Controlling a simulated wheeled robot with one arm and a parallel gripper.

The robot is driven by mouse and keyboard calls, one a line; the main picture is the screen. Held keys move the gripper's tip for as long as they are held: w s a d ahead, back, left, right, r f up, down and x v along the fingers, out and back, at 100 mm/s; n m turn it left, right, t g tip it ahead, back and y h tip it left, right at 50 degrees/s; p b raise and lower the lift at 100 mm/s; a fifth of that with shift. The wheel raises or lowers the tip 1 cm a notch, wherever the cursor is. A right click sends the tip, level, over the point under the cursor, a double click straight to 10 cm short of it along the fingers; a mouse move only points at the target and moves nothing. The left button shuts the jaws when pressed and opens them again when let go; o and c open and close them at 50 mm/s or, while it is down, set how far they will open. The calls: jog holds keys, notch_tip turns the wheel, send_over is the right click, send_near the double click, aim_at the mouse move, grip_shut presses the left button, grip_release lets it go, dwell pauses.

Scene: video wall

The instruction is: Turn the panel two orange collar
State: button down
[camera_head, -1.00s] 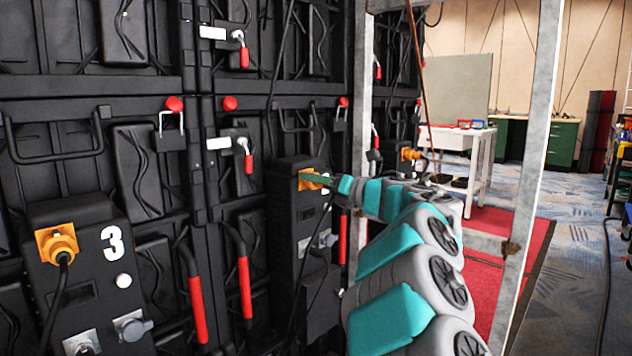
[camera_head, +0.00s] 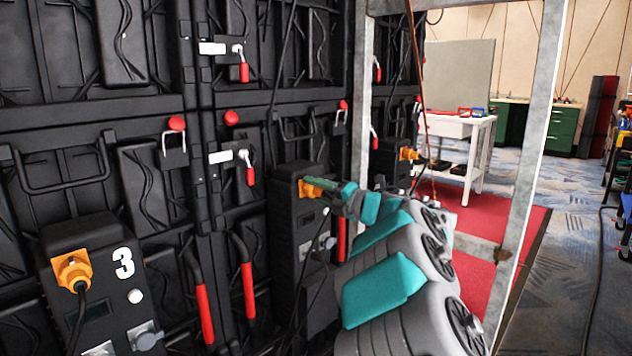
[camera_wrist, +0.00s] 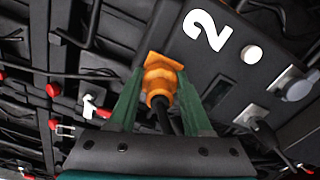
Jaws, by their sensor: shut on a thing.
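The panel two orange collar (camera_wrist: 159,82) sits on a black box marked with a white 2 (camera_wrist: 207,30) in the wrist view, with a black cable running out of it. My gripper (camera_wrist: 160,88) has its green fingers on either side of the collar, shut on it. The wrist view is tilted against the panel. In the head view the collar (camera_head: 308,188) shows as a small orange patch at the fingertips of my gripper (camera_head: 322,187), largely hidden by the fingers.
Panel three's box with its orange collar (camera_head: 71,270) stands at the near left. Another orange collar (camera_head: 408,154) is farther right. A grey metal frame post (camera_head: 520,150) stands right of my arm. Red-handled latches (camera_head: 250,170) and cables hang on the wall.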

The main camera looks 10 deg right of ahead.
jog(key=shift+m+p, duration=0.35)
jog(key=shift+m, duration=0.15)
jog(key=shift+c, duration=1.6)
grip_release()
jog(key=shift+s+d, duration=0.1)
jog(key=v, duration=0.7)
jog(key=shift+s+d, duration=0.15)
jog(key=shift+s, duration=0.1)
